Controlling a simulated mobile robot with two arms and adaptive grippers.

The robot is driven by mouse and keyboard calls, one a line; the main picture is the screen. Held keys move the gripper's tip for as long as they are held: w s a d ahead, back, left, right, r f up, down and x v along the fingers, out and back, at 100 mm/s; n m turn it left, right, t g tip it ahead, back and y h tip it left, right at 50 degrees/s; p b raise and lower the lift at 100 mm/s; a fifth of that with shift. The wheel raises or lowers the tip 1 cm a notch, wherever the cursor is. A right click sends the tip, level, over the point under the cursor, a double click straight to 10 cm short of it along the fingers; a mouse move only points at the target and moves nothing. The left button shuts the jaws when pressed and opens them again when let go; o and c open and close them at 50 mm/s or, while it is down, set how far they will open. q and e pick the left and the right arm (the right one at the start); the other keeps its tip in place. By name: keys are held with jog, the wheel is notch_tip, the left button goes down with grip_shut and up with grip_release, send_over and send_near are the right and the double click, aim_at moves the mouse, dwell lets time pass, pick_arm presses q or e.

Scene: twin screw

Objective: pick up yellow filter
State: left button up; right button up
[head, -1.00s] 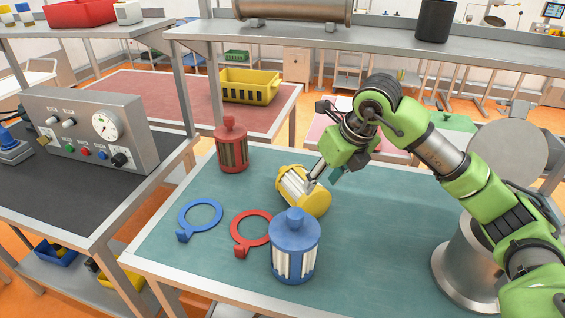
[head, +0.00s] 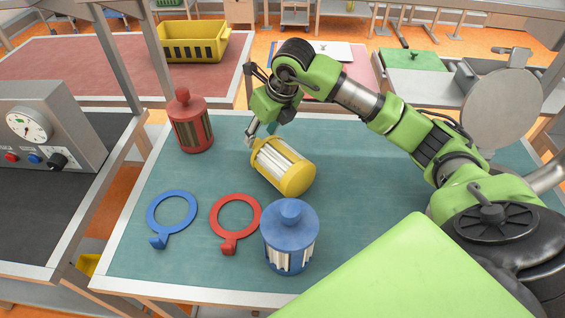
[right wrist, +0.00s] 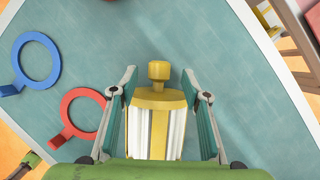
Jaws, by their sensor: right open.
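The yellow filter (head: 283,166) lies on its side on the teal tabletop in the head view, its round end toward the lower right. My right gripper (head: 261,133) is open at the filter's far left end and partly hides that end. In the right wrist view the filter (right wrist: 158,130) shows between the two spread fingers of the right gripper (right wrist: 159,78), with its knob pointing up the picture. There is a gap beside the knob on both sides. I cannot tell whether the fingers touch the body. My left gripper is not in view.
A blue filter (head: 290,240) stands upright close in front of the yellow one. A red filter (head: 191,125) stands at the back left. A blue ring (head: 150,216) and a red ring (head: 214,216) lie flat on the left. The table (head: 370,170) is clear to the right.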

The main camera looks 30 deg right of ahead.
aim_at(258, 141)
jog(key=shift+w+f, duration=0.15)
jog(key=shift+f, duration=0.15)
jog(key=shift+w+a+f+p, duration=0.15)
jog(key=shift+w+f+p, duration=0.05)
jog(key=shift+f+p, duration=0.55)
jog(key=p+x, duration=0.1)
jog(key=x, duration=0.2)
jog(key=shift+f, duration=0.1)
jog(key=shift+w+f, duration=0.1)
jog(key=shift+f, duration=0.05)
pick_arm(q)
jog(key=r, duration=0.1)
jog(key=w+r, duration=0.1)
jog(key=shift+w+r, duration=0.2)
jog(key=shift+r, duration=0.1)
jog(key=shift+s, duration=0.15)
pick_arm(e)
grip_shut()
